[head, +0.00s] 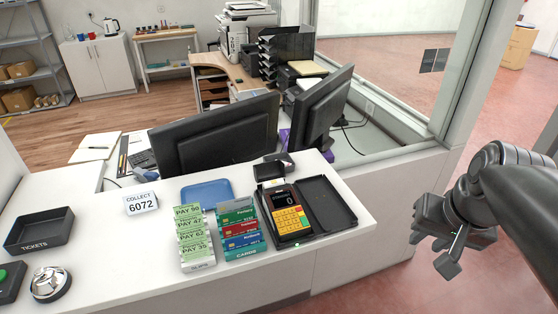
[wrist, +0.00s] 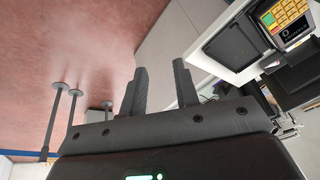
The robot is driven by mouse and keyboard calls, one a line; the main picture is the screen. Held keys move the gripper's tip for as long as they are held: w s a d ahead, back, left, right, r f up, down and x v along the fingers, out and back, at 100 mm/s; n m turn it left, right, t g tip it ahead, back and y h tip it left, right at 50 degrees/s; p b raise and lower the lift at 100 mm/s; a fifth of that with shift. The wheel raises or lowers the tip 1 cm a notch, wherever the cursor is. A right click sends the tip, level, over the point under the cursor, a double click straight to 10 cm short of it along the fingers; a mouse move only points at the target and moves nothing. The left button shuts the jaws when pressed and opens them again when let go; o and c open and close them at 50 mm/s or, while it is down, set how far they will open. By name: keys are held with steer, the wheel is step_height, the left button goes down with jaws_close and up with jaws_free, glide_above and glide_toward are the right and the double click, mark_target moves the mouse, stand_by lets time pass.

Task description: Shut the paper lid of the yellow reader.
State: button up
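The yellow reader (head: 286,215) lies in a black case on the right part of the white counter, its dark screen showing 0 above yellow keys. It also shows in the wrist view (wrist: 288,18) at the top right. A small dark block (head: 269,171) stands at the reader's far end; I cannot tell whether it is the paper lid. The lid's state is too small to make out. My gripper (head: 434,248) is open and empty, off the counter's right end, well right of the reader. Its two fingers stand apart in the wrist view (wrist: 160,90).
The open black case flap (head: 326,204) lies right of the reader. Card rack (head: 240,230), pay slips (head: 194,237), blue tray (head: 206,194) and sign (head: 141,203) stand to its left. Two monitors (head: 215,133) (head: 320,108) rise behind. Open floor (head: 450,285) lies under my gripper.

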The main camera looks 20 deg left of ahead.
steer(key=w+a, duration=0.2)
steer(key=a, duration=0.1)
steer(key=w+a+f+g+y, duration=0.1)
steer(key=w+a, duration=0.2)
steer(key=w+a+n+g+y, duration=0.1)
steer(key=w+a, duration=0.1)
steer(key=a, duration=0.1)
steer(key=shift+w+f, duration=0.25)
steer(key=shift+w, duration=0.1)
jaws_close()
steer(key=g+y, duration=0.9)
steer(key=y, duration=0.2)
glide_toward(269, 171)
steer(key=w, duration=0.1)
steer(key=w+r, duration=0.1)
steer(key=w, duration=0.1)
steer(key=shift+d+r+n, duration=0.2)
steer(key=shift+d+n, duration=0.05)
steer(key=shift+n, duration=0.15)
steer(key=shift+w+a+f+y, duration=0.1)
steer(key=shift+w+y, duration=0.2)
steer(key=shift+w, duration=0.15)
steer(key=x, duration=1)
steer(key=shift+w, duration=0.1)
